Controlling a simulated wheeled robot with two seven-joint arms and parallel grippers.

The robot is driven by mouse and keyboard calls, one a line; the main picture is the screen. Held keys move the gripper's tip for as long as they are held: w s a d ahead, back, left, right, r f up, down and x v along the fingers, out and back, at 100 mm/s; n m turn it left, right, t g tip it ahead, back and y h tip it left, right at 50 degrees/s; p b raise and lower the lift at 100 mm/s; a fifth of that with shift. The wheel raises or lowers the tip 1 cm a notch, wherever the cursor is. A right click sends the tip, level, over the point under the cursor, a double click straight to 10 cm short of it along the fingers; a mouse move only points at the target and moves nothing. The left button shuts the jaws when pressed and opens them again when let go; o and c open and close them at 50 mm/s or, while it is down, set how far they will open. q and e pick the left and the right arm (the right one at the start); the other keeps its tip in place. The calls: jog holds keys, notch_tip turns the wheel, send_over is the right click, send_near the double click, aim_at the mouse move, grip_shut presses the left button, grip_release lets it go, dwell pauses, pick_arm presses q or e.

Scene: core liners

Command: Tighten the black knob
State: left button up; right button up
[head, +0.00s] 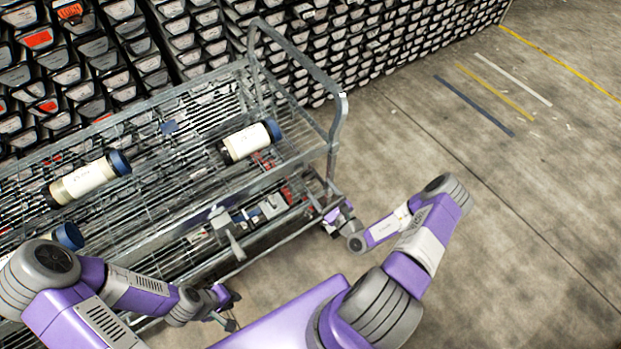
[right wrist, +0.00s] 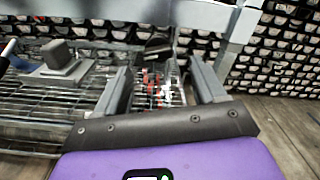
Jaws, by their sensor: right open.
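A small black piece, which looks like the black knob (right wrist: 157,44), shows in the right wrist view against the cart's metal frame, just beyond my fingertips. In the head view I cannot make the knob out; my right gripper and the cart's corner post are there. My right gripper (head: 337,215) is at the cart's near right corner. In the right wrist view its two fingers (right wrist: 163,78) are apart, with nothing between them touching either one. My left gripper (head: 229,308) is low beside the cart's front edge, small and partly hidden, so its jaws are unclear.
A wire-shelf cart (head: 150,212) holds white core liners with blue caps (head: 250,141) (head: 90,180). A grey bracket or handle (head: 233,240) sticks out at its front; a grey block (right wrist: 62,58) shows at left in the wrist view. Racks stand behind.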

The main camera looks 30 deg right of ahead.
aim_at(311, 180)
jog(key=w, duration=0.4)
jog(key=w+b, duration=0.1)
jog(key=w, duration=0.1)
jog(key=shift+w+a, duration=0.35)
jog(key=shift+w, duration=0.05)
jog(key=c, duration=1.1)
